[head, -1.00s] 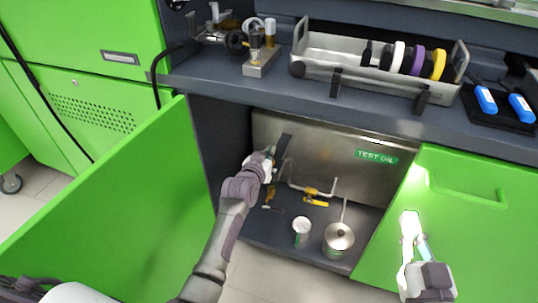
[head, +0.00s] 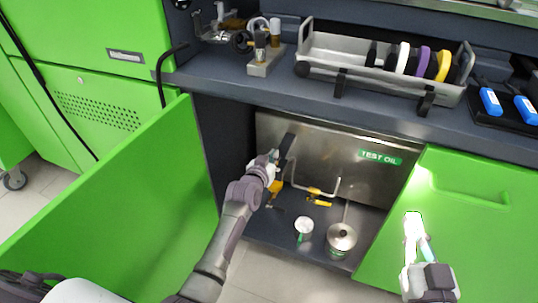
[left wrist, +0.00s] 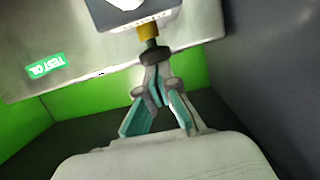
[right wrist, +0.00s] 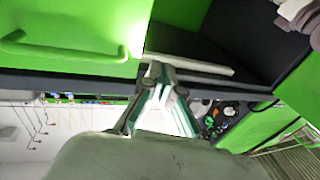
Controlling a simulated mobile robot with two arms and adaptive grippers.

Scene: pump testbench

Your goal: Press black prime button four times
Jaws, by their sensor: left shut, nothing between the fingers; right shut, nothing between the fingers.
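The black prime button (left wrist: 154,55) shows in the left wrist view as a dark round knob under a yellow collar on a dark box (left wrist: 125,14). My left gripper (left wrist: 157,72) is shut and empty. Its fingertips are at the knob and appear to touch it; I cannot tell whether it is pressed in. In the head view my left gripper (head: 273,158) is inside the open cabinet, beside the box (head: 287,145), and the button is hidden there. My right gripper (head: 413,222) is shut and empty in front of the right green door; it also shows in the right wrist view (right wrist: 157,72).
A steel TEST OIL tank (head: 340,155) fills the cabinet's back. A yellow-handled valve (head: 318,202), a can (head: 304,226) and a lidded pot (head: 341,238) are low in front. The open green door (head: 120,200) stands left of my left arm. The countertop (head: 300,92) runs above.

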